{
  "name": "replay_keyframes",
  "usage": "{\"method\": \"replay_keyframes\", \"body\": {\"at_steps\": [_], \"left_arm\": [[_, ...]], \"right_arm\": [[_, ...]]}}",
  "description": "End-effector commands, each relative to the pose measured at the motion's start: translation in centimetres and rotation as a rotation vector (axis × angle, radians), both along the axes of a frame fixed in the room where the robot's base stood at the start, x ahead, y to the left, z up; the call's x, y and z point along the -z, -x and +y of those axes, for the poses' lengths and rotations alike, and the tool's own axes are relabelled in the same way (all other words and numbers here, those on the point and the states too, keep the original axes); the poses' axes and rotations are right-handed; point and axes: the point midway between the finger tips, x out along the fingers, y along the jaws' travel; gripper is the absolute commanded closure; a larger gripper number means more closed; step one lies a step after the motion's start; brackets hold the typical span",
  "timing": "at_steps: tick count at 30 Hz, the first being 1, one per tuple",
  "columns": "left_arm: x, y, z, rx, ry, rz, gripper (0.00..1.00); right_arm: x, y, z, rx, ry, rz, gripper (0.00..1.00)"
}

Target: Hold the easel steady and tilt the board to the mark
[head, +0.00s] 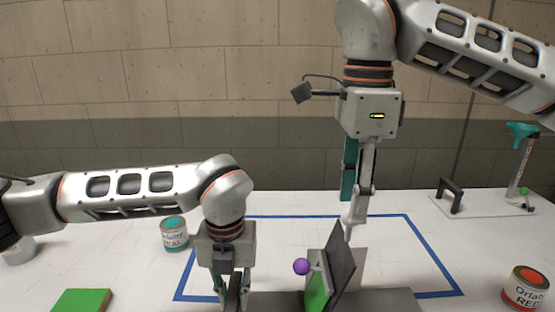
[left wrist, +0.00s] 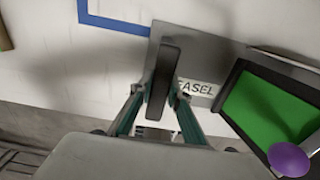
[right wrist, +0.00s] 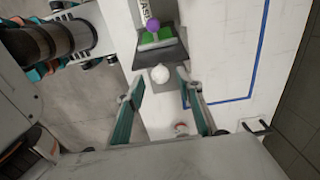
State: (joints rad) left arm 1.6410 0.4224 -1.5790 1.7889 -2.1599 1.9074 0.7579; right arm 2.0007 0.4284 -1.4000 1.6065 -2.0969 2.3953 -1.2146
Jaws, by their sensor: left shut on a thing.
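The easel has a grey base (head: 392,300), labelled EASEL in the left wrist view (left wrist: 222,92), and a dark upright handle (left wrist: 165,75). My left gripper (head: 236,290) is shut on this handle, one finger on each side. The board (head: 341,252) stands tilted on the base, dark-edged with a green face (head: 316,292) and a purple ball (head: 301,266) at its left side. My right gripper (head: 350,228) points down just above the board's top edge. Its fingers are apart in the right wrist view (right wrist: 162,112), with a white round knob (right wrist: 160,74) just beyond them. I cannot make out the mark.
A blue outline (head: 430,262) surrounds the easel on the white table. A teal paint can (head: 174,234) and green block (head: 82,300) are at left. A red paint can (head: 526,288) is at right, with a stand (head: 518,165) behind it.

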Motion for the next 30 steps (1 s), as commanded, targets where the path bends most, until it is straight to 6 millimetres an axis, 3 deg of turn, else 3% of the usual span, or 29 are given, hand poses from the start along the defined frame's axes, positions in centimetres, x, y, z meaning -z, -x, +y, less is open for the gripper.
{"method": "replay_keyframes", "body": {"at_steps": [10,23,24,28,30], "left_arm": [[0.1,0.1,0.0,0.000,-0.001,0.003,1.00],[0.1,0.1,0.0,0.000,-0.001,0.002,1.00],[0.1,0.1,0.0,0.000,-0.001,0.002,1.00],[0.1,0.1,0.0,0.000,-0.001,0.002,1.00],[0.1,0.1,0.0,0.000,-0.001,0.002,1.00]], "right_arm": [[3.7,0.0,0.0,0.000,0.000,0.000,0.64],[4.5,0.0,0.0,-0.001,-0.001,0.000,0.64],[4.5,0.0,0.0,-0.001,-0.001,0.000,0.67],[4.5,0.0,0.0,-0.001,-0.001,0.000,1.00],[4.5,0.0,0.0,0.000,-0.001,0.000,1.00]]}}
